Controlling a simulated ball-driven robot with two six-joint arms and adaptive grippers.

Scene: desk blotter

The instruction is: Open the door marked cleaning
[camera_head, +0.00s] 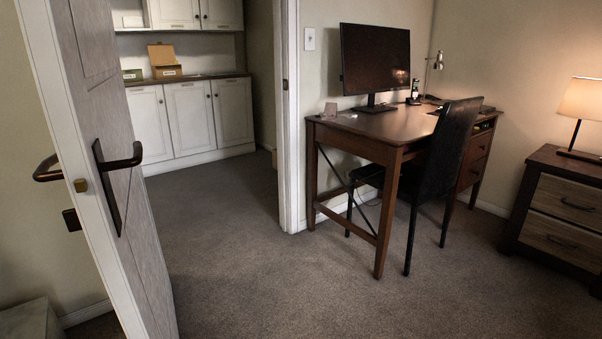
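No door with a readable "cleaning" mark shows. A grey-brown room door (122,155) stands open at the left, with a dark lever handle (122,161) on its face and another lever on the far side. Through the doorway, white lower cabinet doors (188,118) with dark knobs look shut. White upper cabinet doors (178,12) are partly cut off by the top edge. Neither of my grippers is in view.
A brown desk (385,130) with a monitor (375,58) stands right of the doorway, with a black chair (450,150) against it. A nightstand (560,205) with a lit lamp (582,100) is at the right. The grey carpet (240,240) is clear through the doorway.

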